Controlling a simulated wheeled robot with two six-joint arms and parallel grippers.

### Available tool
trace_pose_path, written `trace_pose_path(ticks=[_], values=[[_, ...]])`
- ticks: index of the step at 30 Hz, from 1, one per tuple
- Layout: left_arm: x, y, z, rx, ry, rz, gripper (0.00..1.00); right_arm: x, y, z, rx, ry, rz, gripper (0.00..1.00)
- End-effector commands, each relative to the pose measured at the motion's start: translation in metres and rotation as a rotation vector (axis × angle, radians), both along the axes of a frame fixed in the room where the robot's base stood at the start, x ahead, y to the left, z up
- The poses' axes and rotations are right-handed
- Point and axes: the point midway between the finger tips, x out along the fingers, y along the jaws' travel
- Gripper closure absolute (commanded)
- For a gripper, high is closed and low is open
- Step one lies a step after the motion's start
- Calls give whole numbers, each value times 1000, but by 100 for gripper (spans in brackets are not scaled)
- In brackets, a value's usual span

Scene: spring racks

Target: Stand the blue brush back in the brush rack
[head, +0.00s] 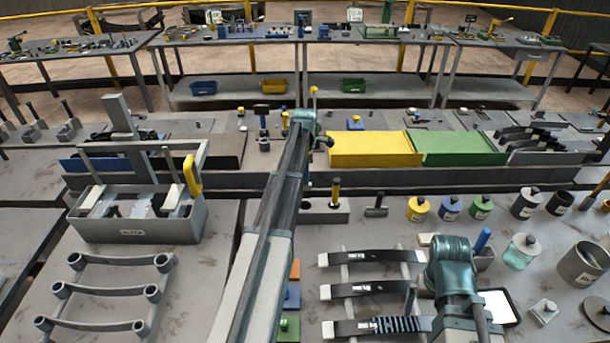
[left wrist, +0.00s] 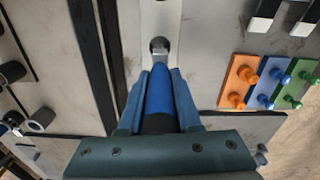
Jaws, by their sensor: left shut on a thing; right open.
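My left gripper (left wrist: 160,77) is shut on the blue brush (left wrist: 160,95) in the left wrist view. The brush's grey metal end points away from the jaws and overlaps a dark round hole in the light grey brush rack (left wrist: 167,22). I cannot tell whether its tip is inside the hole. In the head view my left arm hides this gripper and the brush. The rack (head: 325,212) shows just right of that arm, with a yellow-handled brush (head: 335,188) upright in it. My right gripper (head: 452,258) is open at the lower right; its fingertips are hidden.
Orange (head: 294,268), blue (head: 291,297) and green (head: 289,328) knobbed blocks lie nearer than the rack. A spring rack (head: 372,288) lies left of my right arm. Jars and lidded pots (head: 450,207) crowd the right. A grey bin (head: 135,222) stands left.

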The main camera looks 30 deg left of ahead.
Motion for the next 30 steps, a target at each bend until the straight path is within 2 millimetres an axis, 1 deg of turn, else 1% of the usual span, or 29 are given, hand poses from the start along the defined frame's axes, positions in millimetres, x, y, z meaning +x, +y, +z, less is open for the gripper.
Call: trace_pose_path(ticks=[1,9,13,17,30], values=[[0,0,-6,0,0,0,100,0,0,-6,0,0,1,0],[0,0,-28,0,0,0,100,0,0,-28,-1,0,5,0],[0,0,-36,0,0,0,100,0,0,-36,-1,0,7,0],[0,0,-39,0,0,0,100,0,0,-39,-2,0,8,0],[0,0,-38,0,0,0,100,0,0,-38,-2,0,8,0]])
